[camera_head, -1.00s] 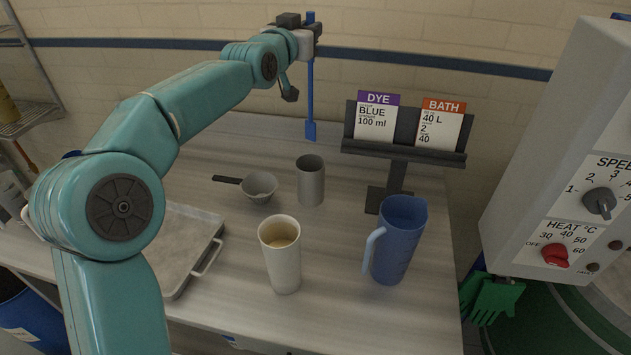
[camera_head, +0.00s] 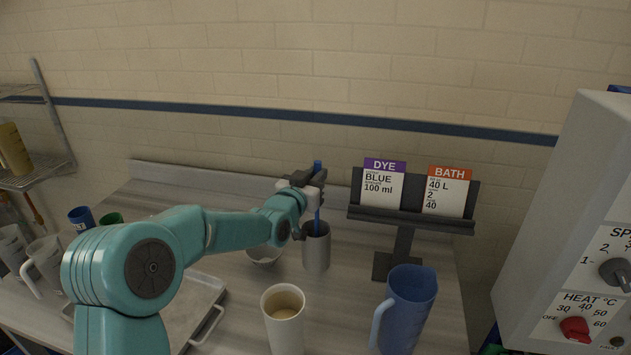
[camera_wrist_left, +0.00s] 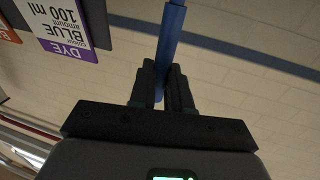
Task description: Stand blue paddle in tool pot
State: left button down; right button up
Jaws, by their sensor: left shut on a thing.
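The blue paddle (camera_head: 317,217) is upright, its lower part inside the mouth of the grey tool pot (camera_head: 316,252) on the table. The pot's wall hides the paddle's lower end, so I cannot tell whether it touches the bottom. My left gripper (camera_head: 318,186) is shut on the paddle's shaft near its top, above the pot. In the left wrist view the blue shaft (camera_wrist_left: 169,45) runs between the two dark fingers (camera_wrist_left: 162,88). My right gripper is not in view.
A white cup (camera_head: 284,325) with tan liquid and a blue jug (camera_head: 405,308) stand in front. A dark card stand (camera_head: 405,218) is right of the pot. A small sieve or bowl (camera_head: 264,256) is just left of it. A metal tray (camera_head: 190,305) lies further left.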

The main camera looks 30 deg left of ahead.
pick_arm(q)
jog(key=shift+s+f, duration=0.1)
jog(key=shift+f, duration=0.8)
jog(key=shift+f, duration=0.2)
jog(key=c, duration=1)
grip_release()
jog(key=shift+a, duration=0.1)
jog(key=shift+r, duration=0.1)
